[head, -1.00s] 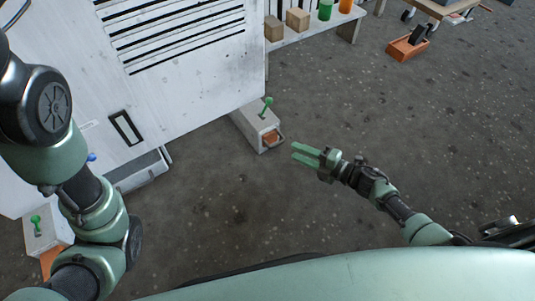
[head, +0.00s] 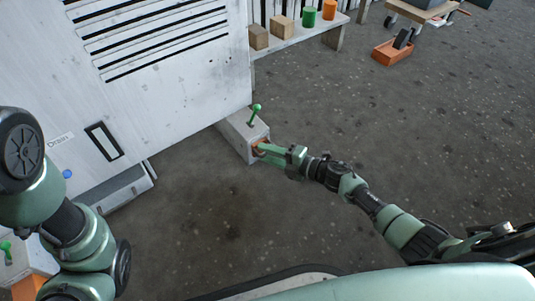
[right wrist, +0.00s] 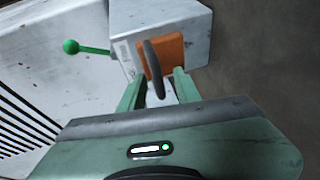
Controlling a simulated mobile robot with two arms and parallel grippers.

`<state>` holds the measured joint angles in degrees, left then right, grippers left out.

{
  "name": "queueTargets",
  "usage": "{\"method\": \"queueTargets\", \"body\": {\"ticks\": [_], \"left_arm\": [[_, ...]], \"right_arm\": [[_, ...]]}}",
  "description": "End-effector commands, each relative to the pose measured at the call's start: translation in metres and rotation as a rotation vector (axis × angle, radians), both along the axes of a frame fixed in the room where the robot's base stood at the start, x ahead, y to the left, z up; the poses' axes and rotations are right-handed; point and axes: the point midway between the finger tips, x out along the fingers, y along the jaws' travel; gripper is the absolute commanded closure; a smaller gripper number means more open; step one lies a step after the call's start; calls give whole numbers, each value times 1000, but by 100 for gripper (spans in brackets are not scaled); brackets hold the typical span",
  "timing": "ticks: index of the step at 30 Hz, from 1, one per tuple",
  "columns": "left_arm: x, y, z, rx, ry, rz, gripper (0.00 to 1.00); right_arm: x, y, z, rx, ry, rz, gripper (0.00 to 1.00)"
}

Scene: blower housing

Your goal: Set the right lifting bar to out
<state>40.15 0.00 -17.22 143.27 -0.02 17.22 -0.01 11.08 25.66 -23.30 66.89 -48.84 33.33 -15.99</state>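The right lifting bar shows as an orange end (right wrist: 174,55) in the end of a grey block at the housing's right foot. A dark handle (right wrist: 154,68) stands out from that end. A green-knobbed lever (head: 255,114) sticks up from the block; it also shows in the right wrist view (right wrist: 84,48). My right gripper (head: 259,150) is at the bar's end. In the right wrist view its two green fingers (right wrist: 159,88) stand apart on either side of the handle, with gaps visible. Its fingertips partly hide the orange end in the head view. My left gripper is out of view.
The white housing (head: 185,100) with slotted vents fills the upper left. Another green-knobbed lever (head: 6,247) sits at the lower left.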

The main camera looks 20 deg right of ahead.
Motion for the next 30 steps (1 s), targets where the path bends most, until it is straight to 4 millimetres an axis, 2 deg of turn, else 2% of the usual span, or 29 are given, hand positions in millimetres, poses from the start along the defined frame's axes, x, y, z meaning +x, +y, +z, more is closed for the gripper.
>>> {"method": "queueTargets", "body": {"ticks": [2,5,6,30], "left_arm": [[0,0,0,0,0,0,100],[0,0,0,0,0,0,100],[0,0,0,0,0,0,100],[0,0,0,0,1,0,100]], "right_arm": [[0,0,0,0,0,0,70],[0,0,0,0,0,0,98],[0,0,0,-1,1,0,100],[-2,0,-4,-6,4,2,100]]}}
